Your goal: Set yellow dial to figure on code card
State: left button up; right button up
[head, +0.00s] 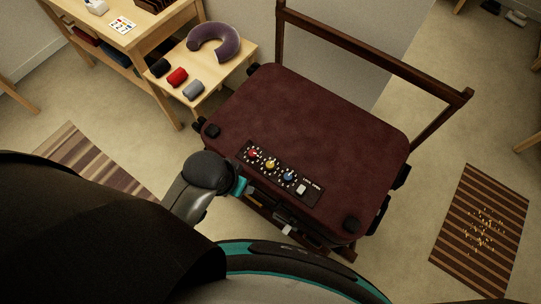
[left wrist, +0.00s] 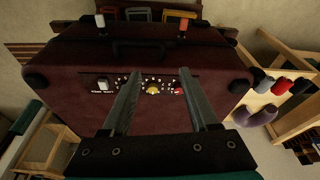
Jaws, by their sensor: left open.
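A maroon suitcase (head: 330,120) has a black panel with a red dial (head: 253,154), a yellow dial (head: 270,164), a blue dial (head: 289,176) and a white switch (head: 301,189). A code card (head: 122,26) with small coloured marks lies on the wooden table; its figures are too small to read. In the left wrist view my left gripper (left wrist: 159,75) is open, and the yellow dial (left wrist: 153,88) shows between its fingers, not gripped. The red dial (left wrist: 179,91) is just beside the right finger. The left finger hides the blue dial. My right gripper is out of view.
A low wooden bench (head: 212,85) holds a purple neck pillow (head: 214,44) and several rolled items. A dark wooden frame (head: 375,52) stands behind the suitcase. Striped mats lie at left (head: 92,160) and right (head: 480,235); the right one has scattered bits.

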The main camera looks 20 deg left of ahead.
pick_arm(q)
jog(key=w+d+r+m+h+p, duration=0.1)
jog(key=w+d+r, duration=0.25)
jog(key=r, duration=0.35)
jog(key=m+g+y, duration=0.2)
jog(key=m+g, duration=0.1)
send_over(270, 164)
notch_tip(270, 164, down, 15)
jog(key=b, duration=0.3)
jog(key=shift+r+b, duration=0.15)
jog(key=shift+b, duration=0.25)
jog(key=shift+s, duration=0.1)
grip_shut()
